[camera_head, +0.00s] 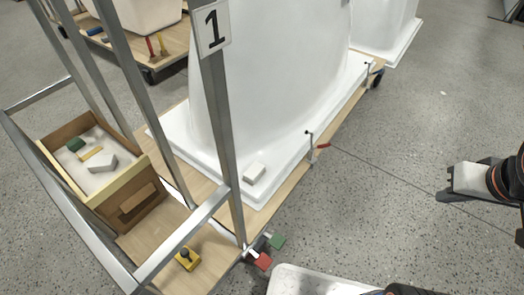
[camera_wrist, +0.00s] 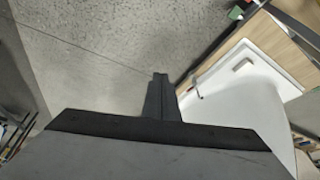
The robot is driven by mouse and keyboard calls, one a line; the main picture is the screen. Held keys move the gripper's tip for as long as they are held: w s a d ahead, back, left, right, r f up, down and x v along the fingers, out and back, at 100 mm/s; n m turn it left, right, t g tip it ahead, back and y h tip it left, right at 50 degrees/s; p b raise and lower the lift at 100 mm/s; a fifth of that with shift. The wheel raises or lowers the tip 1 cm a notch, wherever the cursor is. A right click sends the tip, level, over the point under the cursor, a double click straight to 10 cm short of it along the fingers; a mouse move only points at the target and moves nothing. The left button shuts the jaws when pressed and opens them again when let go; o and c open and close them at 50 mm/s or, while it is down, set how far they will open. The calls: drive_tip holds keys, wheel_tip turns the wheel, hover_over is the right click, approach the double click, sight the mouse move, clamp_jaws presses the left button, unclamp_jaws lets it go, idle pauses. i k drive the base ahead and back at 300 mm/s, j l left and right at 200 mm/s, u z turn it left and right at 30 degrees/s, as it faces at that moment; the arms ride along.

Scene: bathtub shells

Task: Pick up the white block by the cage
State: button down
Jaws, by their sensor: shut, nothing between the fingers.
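A small white block (camera_head: 254,172) lies on the white bathtub shell's (camera_head: 270,80) flat rim, near its front corner and just right of a metal cage post. It also shows in the wrist view (camera_wrist: 243,65). The metal cage (camera_head: 225,130) carries a sign with the number 1. A second whitish block (camera_head: 102,163) lies in a wooden box inside the cage. My gripper (camera_head: 442,196) is at the right over the floor, well apart from the block. Its fingers are together and empty in the wrist view (camera_wrist: 160,76).
The wooden box (camera_head: 137,205) also holds a green and a yellow piece. A yellow part (camera_head: 188,258) sits on the wooden base. Clamps (camera_head: 310,140) stand along the shell's edge, one with a red handle. Grey floor (camera_head: 400,130) is clear between my gripper and the shell.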

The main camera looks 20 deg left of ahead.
sight(257, 169)
drive_tip(key=k+j+u, duration=0.15)
drive_tip(key=k, duration=0.5)
drive_tip(key=l+u, duration=0.15)
drive_tip(key=u, duration=0.3)
drive_tip(key=i+l+u, duration=0.1)
drive_tip(key=u, duration=0.4)
drive_tip(key=l+u, duration=0.25)
drive_tip(key=u, duration=0.2)
drive_tip(key=i+l, duration=0.15)
drive_tip(key=l, duration=0.2)
drive_tip(key=i+l, duration=0.15)
drive_tip(key=l, duration=0.25)
drive_tip(key=i, duration=0.25)
